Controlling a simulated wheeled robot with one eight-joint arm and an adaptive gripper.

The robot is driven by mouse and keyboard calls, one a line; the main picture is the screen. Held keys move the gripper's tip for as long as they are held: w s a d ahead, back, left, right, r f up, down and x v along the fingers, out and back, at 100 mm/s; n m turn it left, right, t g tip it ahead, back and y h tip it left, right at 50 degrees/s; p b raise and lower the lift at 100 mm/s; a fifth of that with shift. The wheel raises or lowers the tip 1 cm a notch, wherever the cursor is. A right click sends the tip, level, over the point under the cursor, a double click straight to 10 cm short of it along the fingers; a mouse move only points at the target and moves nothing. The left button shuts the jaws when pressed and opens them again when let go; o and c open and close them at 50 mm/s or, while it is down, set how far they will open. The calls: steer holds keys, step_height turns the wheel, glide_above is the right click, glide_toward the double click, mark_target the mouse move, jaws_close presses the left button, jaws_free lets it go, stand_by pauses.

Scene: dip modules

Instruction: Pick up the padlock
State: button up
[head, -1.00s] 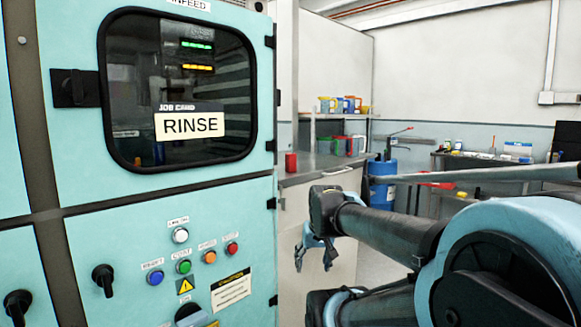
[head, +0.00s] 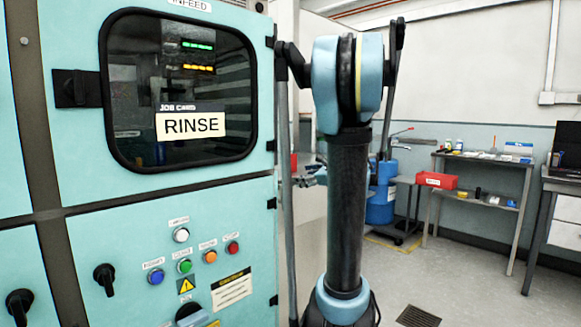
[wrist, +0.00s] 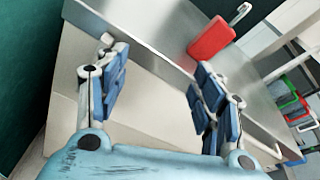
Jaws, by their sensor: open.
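The padlock, a red body (wrist: 211,39) with a pale metal shackle, lies on the steel counter (wrist: 165,48) at the upper middle of the wrist view. In the head view only a sliver of red (head: 294,163), likely the padlock, shows behind my arm. My gripper (wrist: 157,60) is open and empty, its blue-padded fingers spread wide. In the picture the padlock is beyond the right finger, apart from it. In the head view my gripper (head: 308,178) is mostly hidden behind my arm.
Several coloured containers (wrist: 290,104) stand at the right of the wrist view. The teal machine (head: 150,225) with a RINSE card fills the left of the head view. A blue drum (head: 381,194) and a table with a red bin (head: 436,180) stand behind, right.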

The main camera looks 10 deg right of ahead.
mark_target(294, 160)
steer(key=w+d+r+m+t, duration=0.3)
steer(key=w+d+m, duration=0.1)
steer(key=d+m, duration=0.15)
steer(key=shift+y, duration=0.3)
steer(key=x, duration=1.6)
steer(key=shift+w+a, duration=0.3)
steer(key=c, duration=1.2)
